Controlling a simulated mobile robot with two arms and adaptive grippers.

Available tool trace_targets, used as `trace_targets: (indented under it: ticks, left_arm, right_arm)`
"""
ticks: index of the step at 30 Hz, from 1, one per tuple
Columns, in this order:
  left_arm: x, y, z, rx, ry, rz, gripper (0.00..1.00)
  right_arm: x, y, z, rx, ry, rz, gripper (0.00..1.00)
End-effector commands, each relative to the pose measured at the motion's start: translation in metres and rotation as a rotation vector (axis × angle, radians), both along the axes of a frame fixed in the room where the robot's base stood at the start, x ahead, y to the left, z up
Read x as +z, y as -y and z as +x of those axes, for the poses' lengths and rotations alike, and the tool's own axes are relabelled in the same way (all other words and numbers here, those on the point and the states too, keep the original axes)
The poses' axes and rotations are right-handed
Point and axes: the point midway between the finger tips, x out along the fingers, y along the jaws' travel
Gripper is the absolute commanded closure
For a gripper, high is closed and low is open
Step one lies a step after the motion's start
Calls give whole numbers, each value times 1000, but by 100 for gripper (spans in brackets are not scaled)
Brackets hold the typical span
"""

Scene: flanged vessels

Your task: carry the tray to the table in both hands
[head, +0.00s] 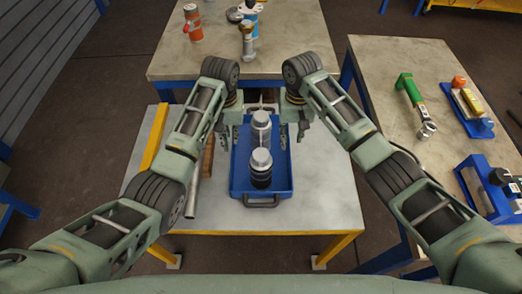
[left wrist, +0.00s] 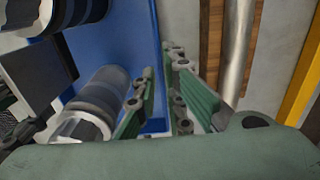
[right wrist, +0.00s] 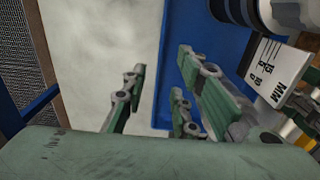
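The blue tray (head: 242,178) lies on a pale-topped table and carries two dark cylindrical things with metal tops, one behind the other. A dark handle (head: 262,203) shows at its near end. My left gripper (head: 226,136) is at the tray's left side, pointing down. In the left wrist view its fingers (left wrist: 163,105) are open, apart on either side of the tray's side wall (left wrist: 156,60). My right gripper (head: 292,132) is at the right side. In the right wrist view its fingers (right wrist: 160,105) are open near the tray's other side wall (right wrist: 172,75). Contact cannot be told.
A brown strip and a metal tube (head: 193,190) lie left of the tray. A second table (head: 290,35) behind holds an orange canister (head: 193,22) and other items. A right-hand table (head: 375,70) holds a green-handled tool (head: 412,97) and blue-based items. Dark floor shows between tables.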

Motion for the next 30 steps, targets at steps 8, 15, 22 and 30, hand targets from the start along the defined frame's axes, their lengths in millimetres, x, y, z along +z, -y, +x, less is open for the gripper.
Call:
trace_targets:
  ticks: [8, 15, 22, 30]
  left_arm:
    - [-1, 0, 0, 0, 0, 0, 91]
    - [-13, 0, -1, 0, -3, 1, 91]
    - [-48, 0, -1, -1, -3, 2, 91]
    - [-76, 0, 0, -1, 0, 0, 91]
  right_arm:
    - [-1, 0, 0, 0, 0, 0, 73]
    - [-13, 0, 0, 0, -3, -2, 73]
    - [-48, 0, -1, 0, -3, -2, 73]
    - [-76, 0, -1, 0, -1, -1, 73]
